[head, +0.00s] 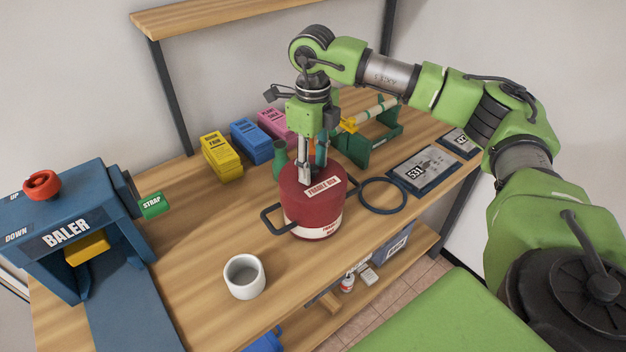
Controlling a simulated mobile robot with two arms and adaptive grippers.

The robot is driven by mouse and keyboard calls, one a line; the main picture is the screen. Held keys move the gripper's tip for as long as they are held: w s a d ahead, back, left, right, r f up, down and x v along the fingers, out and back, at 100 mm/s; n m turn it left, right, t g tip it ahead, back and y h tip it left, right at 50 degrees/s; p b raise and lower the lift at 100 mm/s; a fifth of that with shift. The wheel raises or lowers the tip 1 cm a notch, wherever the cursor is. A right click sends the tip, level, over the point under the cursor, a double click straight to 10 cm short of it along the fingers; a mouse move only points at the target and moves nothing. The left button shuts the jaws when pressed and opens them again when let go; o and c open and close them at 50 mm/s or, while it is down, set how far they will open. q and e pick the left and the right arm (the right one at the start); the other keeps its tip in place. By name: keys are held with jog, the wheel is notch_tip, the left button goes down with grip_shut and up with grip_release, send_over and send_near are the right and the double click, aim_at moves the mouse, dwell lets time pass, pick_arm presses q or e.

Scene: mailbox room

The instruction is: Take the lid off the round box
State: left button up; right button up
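The round box (314,219) is dark red and stands upright on the wooden table, with a pale label on its side. Its red lid (331,191) is on top and carries a pale label. My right gripper (305,180) points straight down over the lid, with its fingertips at or just above the lid's top. The fingers overlap in this view, so I cannot tell whether they are open or shut, or whether they hold a knob. My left gripper is not in view.
A white cup (244,277) stands in front. A green bottle (280,161), a green stand (372,146) and coloured card stacks (222,157) are behind. A blue baler (68,235) stands left.

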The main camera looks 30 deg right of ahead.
grip_shut()
jog(key=shift+r, duration=0.15)
